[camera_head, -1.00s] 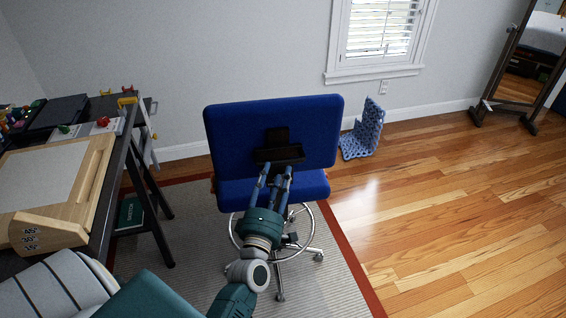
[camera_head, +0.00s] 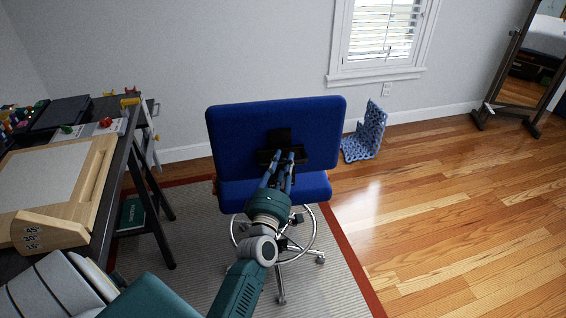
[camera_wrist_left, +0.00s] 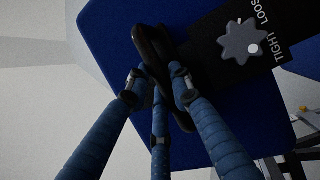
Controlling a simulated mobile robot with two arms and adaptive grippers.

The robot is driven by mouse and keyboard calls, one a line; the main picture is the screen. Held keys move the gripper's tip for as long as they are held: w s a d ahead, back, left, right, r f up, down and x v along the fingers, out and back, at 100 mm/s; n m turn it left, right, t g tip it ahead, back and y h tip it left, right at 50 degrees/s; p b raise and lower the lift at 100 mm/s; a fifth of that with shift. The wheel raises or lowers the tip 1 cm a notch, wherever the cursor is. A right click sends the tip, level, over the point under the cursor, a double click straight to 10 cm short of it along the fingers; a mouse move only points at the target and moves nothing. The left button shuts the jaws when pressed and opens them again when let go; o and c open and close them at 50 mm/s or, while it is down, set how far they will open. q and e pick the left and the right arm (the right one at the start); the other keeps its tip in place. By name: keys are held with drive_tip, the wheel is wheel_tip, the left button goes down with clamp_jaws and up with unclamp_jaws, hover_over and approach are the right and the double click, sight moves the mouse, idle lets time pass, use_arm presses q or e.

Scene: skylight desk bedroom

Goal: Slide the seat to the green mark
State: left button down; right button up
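The seat is a blue swivel chair (camera_head: 235,125) with its backrest toward me and a chrome foot ring and base below. It stands on the grey rug near the rug's red right border. A black bracket (camera_head: 279,138) sits on the backrest; it also shows in the left wrist view (camera_wrist_left: 212,50) beside a grey knob. My left gripper (camera_head: 284,158) is at this bracket, its blue fingers (camera_wrist_left: 158,85) close together with black parts at their tips. Whether they are clamped on the bracket is unclear. My right gripper is not in view. No green mark is visible.
A desk with a wooden drawing board (camera_head: 88,190) stands at the left, its dark trestle leg near the chair. A blue perforated object (camera_head: 368,133) is by the wall behind. A standing mirror (camera_head: 515,75) is far right. The wooden floor (camera_head: 450,220) on the right is clear.

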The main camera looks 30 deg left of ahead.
sight(284, 182)
use_arm(q)
wheel_tip(284, 182, down, 8)
drive_tip(key=b, duration=0.5)
drive_tip(key=shift+r+b, duration=0.25)
drive_tip(key=shift+b, duration=0.1)
drive_tip(key=shift+f, duration=0.35)
drive_tip(key=shift+s, duration=0.1)
drive_tip(key=c, duration=1.5)
unclamp_jaws()
drive_tip(key=shift+c, duration=0.2)
drive_tip(key=shift+d, duration=0.1)
drive_tip(key=v, duration=1.1)
drive_tip(key=shift+s+r, duration=0.2)
drive_tip(key=shift+s, duration=0.25)
